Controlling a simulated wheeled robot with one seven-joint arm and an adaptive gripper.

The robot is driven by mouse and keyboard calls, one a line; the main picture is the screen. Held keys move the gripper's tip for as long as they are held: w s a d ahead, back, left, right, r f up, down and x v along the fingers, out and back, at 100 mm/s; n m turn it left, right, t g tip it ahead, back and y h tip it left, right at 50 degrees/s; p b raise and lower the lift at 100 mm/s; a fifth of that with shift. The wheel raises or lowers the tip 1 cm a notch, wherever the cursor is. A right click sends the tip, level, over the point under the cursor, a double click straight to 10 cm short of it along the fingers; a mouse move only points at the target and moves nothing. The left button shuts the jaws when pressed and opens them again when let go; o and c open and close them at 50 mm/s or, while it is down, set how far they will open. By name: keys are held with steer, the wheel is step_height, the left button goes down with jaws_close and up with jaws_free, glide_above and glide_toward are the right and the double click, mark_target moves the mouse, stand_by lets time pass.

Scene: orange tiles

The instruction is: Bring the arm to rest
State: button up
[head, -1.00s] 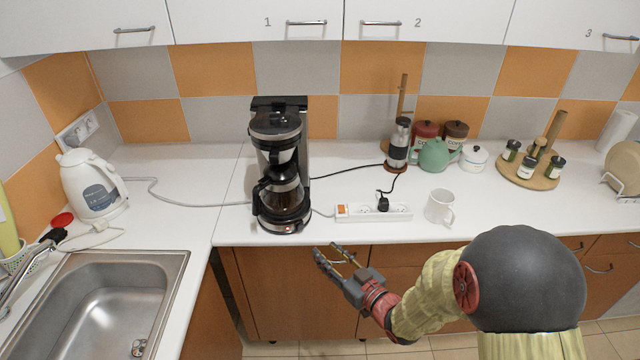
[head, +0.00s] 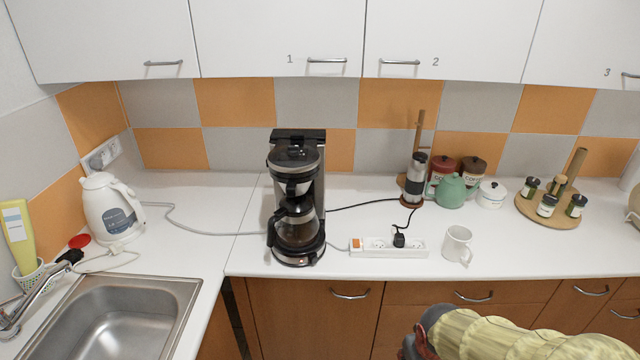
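My arm shows only in part at the lower right of the head view, low in front of the wooden cabinet fronts and below the counter's front edge. Its pale yellow sleeve and a dark and red joint are visible. My gripper is out of the picture, so its fingers and anything in them are hidden. The visible part of the arm is apart from the counter objects.
The coffee maker (head: 296,190) stands near the counter's front edge, with a power strip (head: 388,246) and white mug (head: 457,244) to its right. A kettle (head: 112,210) and sink (head: 125,320) are at left. Wall cabinets (head: 280,35) hang above. The right front counter (head: 550,255) is clear.

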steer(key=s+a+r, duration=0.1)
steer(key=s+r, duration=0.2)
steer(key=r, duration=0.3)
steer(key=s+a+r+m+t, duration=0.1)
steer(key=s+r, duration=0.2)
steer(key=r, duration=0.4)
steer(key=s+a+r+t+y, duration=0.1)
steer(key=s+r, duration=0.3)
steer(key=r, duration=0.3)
